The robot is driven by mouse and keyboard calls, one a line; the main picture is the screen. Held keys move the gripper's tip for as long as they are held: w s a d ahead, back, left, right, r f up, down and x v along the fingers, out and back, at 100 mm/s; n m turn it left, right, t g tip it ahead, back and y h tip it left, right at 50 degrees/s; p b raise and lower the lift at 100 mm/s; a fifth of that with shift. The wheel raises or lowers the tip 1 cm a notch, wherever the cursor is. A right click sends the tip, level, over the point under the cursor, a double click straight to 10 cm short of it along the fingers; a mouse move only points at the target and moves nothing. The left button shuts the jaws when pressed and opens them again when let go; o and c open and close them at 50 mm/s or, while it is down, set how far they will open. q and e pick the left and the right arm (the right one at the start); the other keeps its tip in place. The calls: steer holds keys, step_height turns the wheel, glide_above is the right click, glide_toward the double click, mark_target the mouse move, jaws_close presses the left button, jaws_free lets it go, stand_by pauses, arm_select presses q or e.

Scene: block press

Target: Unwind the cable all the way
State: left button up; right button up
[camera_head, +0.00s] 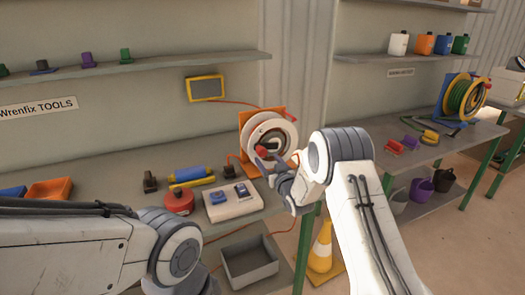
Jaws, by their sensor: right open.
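A white cable reel (284,128) stands upright in an orange stand (246,120) at the back of the left workbench. Its dark hub shows in the middle, and little wound cable can be made out. A small red knob (261,151) sits at the front of the reel. My right gripper (276,163) is open just in front of the reel's lower part, close to the knob. I cannot tell whether it touches it. An orange cable (229,168) shows beside the stand. My left arm comes in at the lower left, and its gripper is out of view.
A pale switch box (233,203), a red round can (178,202) and a blue roller (188,174) lie left of the reel. A grey bin (249,263) is below. A second reel with green cable (465,97) stands on the right bench. A yellow cone (321,247) stands on the floor.

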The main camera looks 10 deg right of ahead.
mark_target(264, 154)
steer(key=shift+p+x, duration=0.5)
steer(key=shift+x, duration=2.6)
steer(key=shift+c, duration=0.2)
jaws_close()
steer(key=shift+d, duration=0.1)
